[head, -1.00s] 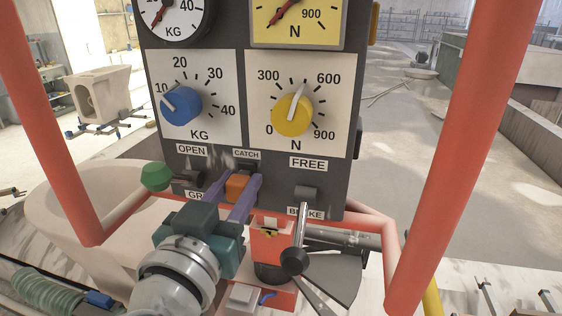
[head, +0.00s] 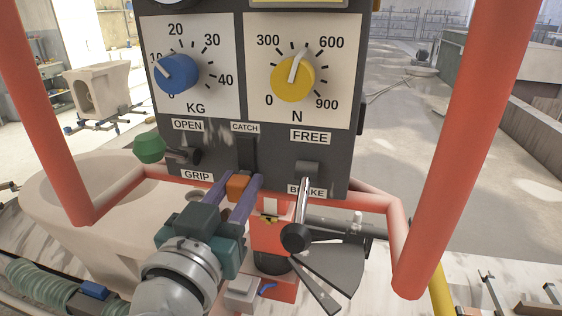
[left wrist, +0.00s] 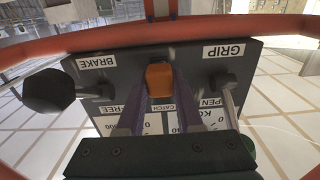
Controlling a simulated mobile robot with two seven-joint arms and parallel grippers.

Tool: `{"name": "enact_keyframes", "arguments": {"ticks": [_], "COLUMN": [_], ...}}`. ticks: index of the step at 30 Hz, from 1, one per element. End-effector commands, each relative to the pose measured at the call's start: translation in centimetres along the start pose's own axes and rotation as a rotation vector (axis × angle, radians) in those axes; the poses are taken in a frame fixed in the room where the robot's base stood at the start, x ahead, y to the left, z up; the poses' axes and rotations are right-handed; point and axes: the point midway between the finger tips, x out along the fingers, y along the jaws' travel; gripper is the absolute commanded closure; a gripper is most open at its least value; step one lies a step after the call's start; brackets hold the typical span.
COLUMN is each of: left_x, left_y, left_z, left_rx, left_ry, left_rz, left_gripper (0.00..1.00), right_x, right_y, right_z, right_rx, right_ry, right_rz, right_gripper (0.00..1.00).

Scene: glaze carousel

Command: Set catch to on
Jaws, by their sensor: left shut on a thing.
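The catch (head: 239,187) is an orange block below the CATCH label (head: 245,127), at the lower edge of the dark panel (head: 220,160). A dark vertical slot shows between the label and the block. My left gripper (head: 238,194) has its two purple fingers on either side of the block and is shut on it. In the left wrist view the catch (left wrist: 159,80) sits between the finger ends, with the panel upside down. No on or off marking for the catch is readable. My right gripper is not in view.
Left of the catch is a green-knobbed lever (head: 149,148) between OPEN and GRIP. Right is a black-knobbed lever (head: 296,237) by the BRAKE label. A blue dial (head: 178,73) and yellow dial (head: 293,78) sit above. Red rails (head: 455,130) flank the panel.

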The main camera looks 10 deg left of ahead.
Motion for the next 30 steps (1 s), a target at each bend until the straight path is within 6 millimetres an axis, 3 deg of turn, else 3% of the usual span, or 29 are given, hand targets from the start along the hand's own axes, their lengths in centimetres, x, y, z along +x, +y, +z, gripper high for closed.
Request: {"name": "enact_keyframes", "arguments": {"ticks": [2,3,11,20,23,30], "left_x": [-0.1,-0.2,-0.1,-0.4,-1.5,-6.0], "left_y": [0.0,0.0,0.0,0.0,0.0,0.0], "left_z": [0.6,0.6,0.4,0.4,0.5,0.5], "left_rx": [0.0,0.0,0.0,0.0,-0.001,0.001], "left_ry": [-0.017,-0.018,-0.013,-0.012,-0.014,-0.015], "left_rz": [0.003,0.003,0.002,0.002,0.002,0.002], "left_gripper": [1.0,0.63,0.35,0.35,0.35,0.35], "right_x": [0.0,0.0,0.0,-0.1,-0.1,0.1], "right_y": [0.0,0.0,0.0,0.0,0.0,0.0], "right_z": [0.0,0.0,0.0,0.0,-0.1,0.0], "right_rx": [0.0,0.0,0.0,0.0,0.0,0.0], "right_ry": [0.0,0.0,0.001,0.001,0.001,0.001], "right_rz": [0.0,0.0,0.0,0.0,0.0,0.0], "right_gripper": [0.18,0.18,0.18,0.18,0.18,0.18]}}
